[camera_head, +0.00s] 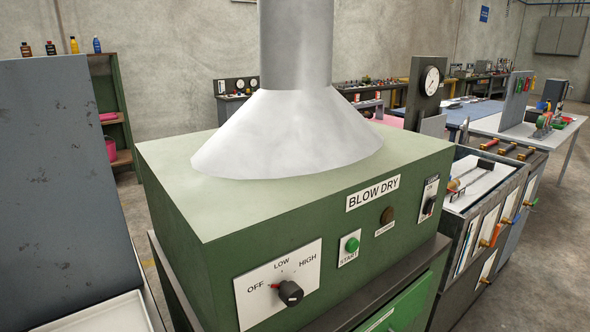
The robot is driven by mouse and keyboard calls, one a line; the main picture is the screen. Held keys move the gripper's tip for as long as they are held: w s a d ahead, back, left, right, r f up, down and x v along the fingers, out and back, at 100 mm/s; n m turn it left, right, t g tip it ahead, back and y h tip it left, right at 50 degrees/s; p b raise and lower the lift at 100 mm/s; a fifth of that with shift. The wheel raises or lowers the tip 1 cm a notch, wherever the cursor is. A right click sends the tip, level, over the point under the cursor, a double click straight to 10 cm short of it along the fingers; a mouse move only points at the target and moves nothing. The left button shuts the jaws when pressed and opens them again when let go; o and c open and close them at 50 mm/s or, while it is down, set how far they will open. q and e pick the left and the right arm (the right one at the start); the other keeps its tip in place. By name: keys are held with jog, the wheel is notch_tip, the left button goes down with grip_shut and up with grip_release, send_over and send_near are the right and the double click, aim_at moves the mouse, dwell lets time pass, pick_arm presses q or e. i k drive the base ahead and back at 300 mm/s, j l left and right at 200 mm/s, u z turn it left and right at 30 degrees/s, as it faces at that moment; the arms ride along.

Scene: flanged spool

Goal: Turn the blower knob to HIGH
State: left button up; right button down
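The blower knob (290,293) is a black rotary knob on a white plate (251,309) marked OFF, LOW and HIGH. Its small red mark is on the left side, toward OFF. The plate is on the front face of a green machine (223,263) labelled BLOW DRY (373,193). Neither of my grippers shows in the head view, and nothing touches the knob.
A green START button (352,245), a dark brown round lamp (387,215) and a black switch (429,205) sit right of the knob. A metal hood (285,135) stands on top. A grey panel (60,180) stands left; a drawer bench (490,200) stands right.

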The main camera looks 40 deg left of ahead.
aim_at(290, 293)
jog(key=i+l+u, duration=0.1)
jog(key=u, duration=0.3)
jog(key=l+u, duration=0.4)
jog(key=i+l+u, duration=0.15)
jog(key=u, duration=0.25)
jog(key=l+u, duration=0.25)
jog(key=u, duration=0.15)
